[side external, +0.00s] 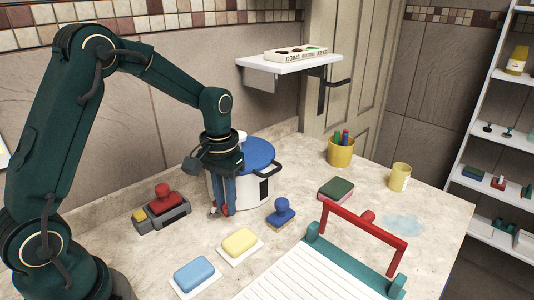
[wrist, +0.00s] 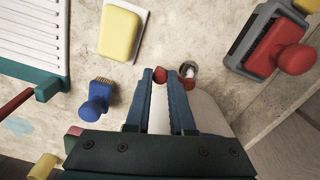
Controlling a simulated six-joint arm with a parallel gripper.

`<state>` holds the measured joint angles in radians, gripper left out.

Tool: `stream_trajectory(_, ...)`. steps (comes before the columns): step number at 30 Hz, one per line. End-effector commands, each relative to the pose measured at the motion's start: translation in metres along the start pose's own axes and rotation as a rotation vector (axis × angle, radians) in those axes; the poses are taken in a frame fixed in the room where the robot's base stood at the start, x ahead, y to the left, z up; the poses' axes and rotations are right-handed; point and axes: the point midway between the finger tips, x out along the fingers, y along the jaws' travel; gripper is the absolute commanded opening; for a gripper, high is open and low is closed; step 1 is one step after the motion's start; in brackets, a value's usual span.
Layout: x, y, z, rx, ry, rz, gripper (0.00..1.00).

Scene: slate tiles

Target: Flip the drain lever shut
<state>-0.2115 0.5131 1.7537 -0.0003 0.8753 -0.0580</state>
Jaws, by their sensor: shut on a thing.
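A white pot (side external: 250,188) with a blue lid (side external: 259,152) and black side handles stands on the counter. A small red drain lever (wrist: 160,75) and a metal spout (wrist: 191,68) sit low at its front. My gripper (wrist: 161,72) points down in front of the pot, its blue fingers shut on the red lever. Another red part (wrist: 187,72) shows just outside the right finger. In the side view my gripper (side external: 223,211) hides most of the lever, so its angle is hard to tell.
A grey stapler-like block with a red knob (side external: 162,192) stands left of the pot.

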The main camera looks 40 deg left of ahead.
Motion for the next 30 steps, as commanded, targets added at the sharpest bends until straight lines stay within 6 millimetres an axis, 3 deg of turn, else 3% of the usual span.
stream_trajectory(6, -0.0006, 0.0019, -0.0064, -0.129, 0.001, 0.0, 0.0)
stream_trajectory(15, -0.001, 0.0021, -0.0073, -0.14, 0.004, 0.0, 0.0)
stream_trajectory(16, -0.001, 0.0021, -0.0073, -0.14, 0.004, 0.0, 0.33)
stream_trajectory(18, -0.001, 0.0021, -0.0073, -0.14, 0.004, 0.0, 0.52)
stream_trajectory(30, -0.0095, 0.0022, -0.0076, -0.138, 0.005, 0.001, 0.52)
